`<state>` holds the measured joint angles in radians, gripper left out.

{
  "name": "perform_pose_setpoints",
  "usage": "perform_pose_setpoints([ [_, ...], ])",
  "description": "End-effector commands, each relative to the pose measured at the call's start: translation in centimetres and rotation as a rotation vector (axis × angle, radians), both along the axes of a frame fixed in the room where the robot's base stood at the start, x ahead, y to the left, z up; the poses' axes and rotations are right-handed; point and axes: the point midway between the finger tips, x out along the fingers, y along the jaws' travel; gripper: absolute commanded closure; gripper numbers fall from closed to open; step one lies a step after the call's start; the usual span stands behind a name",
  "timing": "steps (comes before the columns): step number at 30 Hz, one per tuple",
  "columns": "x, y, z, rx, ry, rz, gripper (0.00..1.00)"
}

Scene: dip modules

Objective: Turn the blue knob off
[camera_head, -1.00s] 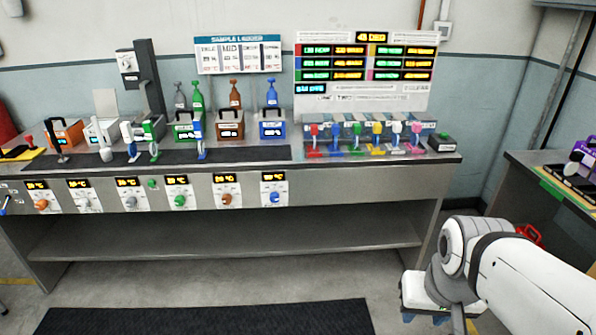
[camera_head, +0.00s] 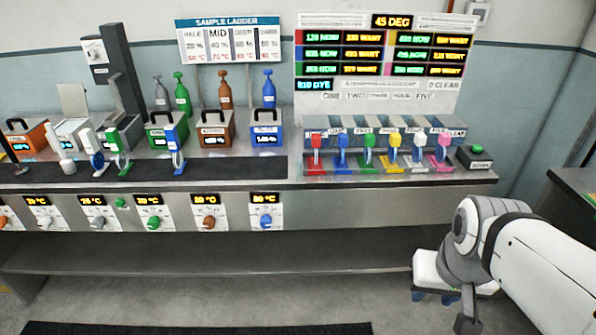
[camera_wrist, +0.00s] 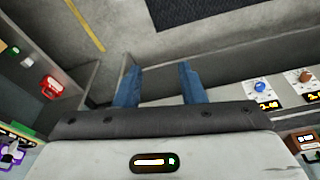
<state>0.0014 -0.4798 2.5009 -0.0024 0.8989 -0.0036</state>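The blue knob (camera_head: 266,221) is on a white panel on the bench front, rightmost in the row of knobs, under a small yellow-digit display (camera_head: 265,198). It also shows in the wrist view (camera_wrist: 261,86), at the right, next to the brown knob (camera_wrist: 305,76). My gripper (camera_wrist: 158,72) has two blue fingers set wide apart with nothing between them. In the head view my gripper (camera_head: 432,296) hangs low at the right, below the bench top and well apart from the blue knob. Its fingertips are partly hidden there.
Other knobs, such as the green knob (camera_head: 154,223), line the bench front to the left. A lower shelf (camera_head: 210,255) runs under the bench. Small coloured levers, such as the red lever (camera_head: 316,150), stand on the bench top.

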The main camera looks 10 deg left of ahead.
Motion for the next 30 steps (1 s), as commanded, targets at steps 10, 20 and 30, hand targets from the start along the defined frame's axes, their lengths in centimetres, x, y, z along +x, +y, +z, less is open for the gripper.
perform_pose_setpoints([
  [10, 0.7, 0.4, -0.7, 0.009, -0.015, 0.001, 0.52],
  [20, 13.4, 9.0, -8.6, 0.205, -0.318, -0.023, 0.41],
  [30, 26.0, 23.4, -17.4, 0.525, -0.682, -0.157, 0.41],
])
